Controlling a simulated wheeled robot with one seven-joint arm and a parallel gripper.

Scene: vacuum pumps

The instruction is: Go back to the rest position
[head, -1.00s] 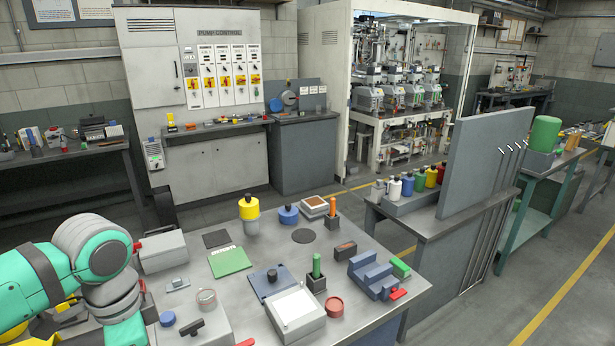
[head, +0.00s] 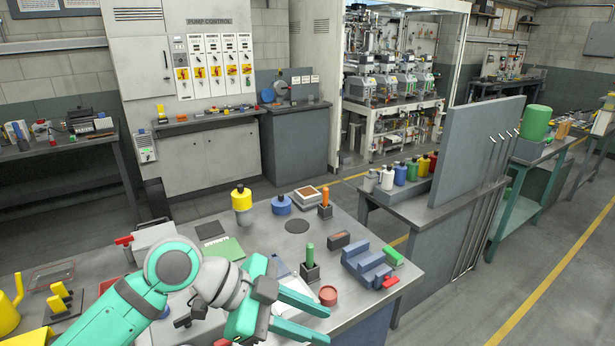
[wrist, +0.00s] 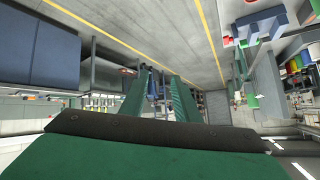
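My arm reaches in from the lower left of the head view, above the grey workbench (head: 395,290). My gripper (head: 322,326) is at its front part, pointing right. Its two green fingers are apart with nothing between them. In the wrist view my gripper (wrist: 160,88) also shows two separated fingers, with floor and distant furniture beyond. The arm hides part of the bench and some items on it.
Near the gripper are a red round lid (head: 328,295), a green peg in a black block (head: 310,262) and a blue stepped block (head: 366,265). A yellow bottle (head: 242,204) stands farther back. A grey upright panel (head: 475,150) rises on the right.

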